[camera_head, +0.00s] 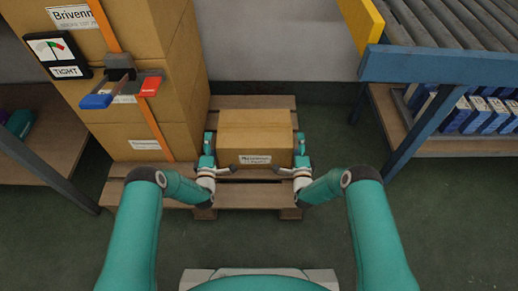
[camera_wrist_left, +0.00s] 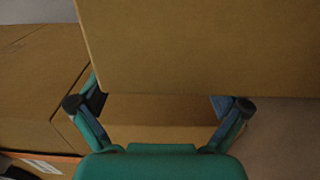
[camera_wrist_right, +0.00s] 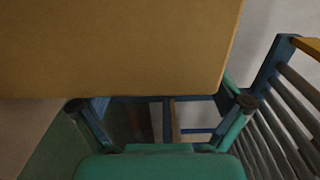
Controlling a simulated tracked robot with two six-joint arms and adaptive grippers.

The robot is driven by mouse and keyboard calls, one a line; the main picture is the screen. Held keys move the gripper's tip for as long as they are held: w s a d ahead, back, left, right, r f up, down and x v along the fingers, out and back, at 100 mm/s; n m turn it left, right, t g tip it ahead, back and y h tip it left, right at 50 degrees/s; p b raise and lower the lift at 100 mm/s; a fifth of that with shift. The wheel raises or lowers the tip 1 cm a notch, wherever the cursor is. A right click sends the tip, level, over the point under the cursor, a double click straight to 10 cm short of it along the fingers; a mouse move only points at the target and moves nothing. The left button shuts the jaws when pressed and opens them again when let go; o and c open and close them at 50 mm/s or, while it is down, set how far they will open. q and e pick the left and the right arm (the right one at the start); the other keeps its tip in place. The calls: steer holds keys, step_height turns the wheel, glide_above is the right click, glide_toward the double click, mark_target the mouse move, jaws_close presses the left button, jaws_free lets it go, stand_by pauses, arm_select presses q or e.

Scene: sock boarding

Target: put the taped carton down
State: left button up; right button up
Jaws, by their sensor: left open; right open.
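The carton (camera_head: 255,130), brown with a white label on its front, is level over the wooden pallet (camera_head: 258,196). I cannot tell for sure whether its underside touches the slats. My left gripper (camera_head: 209,150) is open at the carton's left side, and my right gripper (camera_head: 301,155) is open at its right side. The carton's wall fills the upper part of the left wrist view (camera_wrist_left: 205,45) and of the right wrist view (camera_wrist_right: 110,45). Open fingers show below it in both. Any contact between fingers and carton is hidden.
A tall strapped carton stack (camera_head: 140,60) stands close on the left, with a gauge marked TIGHT (camera_head: 60,55) and a strapping tool (camera_head: 120,85). A blue-framed roller conveyor (camera_head: 440,66) is on the right, with blue boxes (camera_head: 480,112) on a shelf beneath. A grey wall is behind.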

arm_select(q)
steer(key=shift+s, duration=0.1)
steer(key=s, duration=1.1)
steer(key=shift+s, duration=0.4)
arm_select(e)
steer(key=s, duration=1.2)
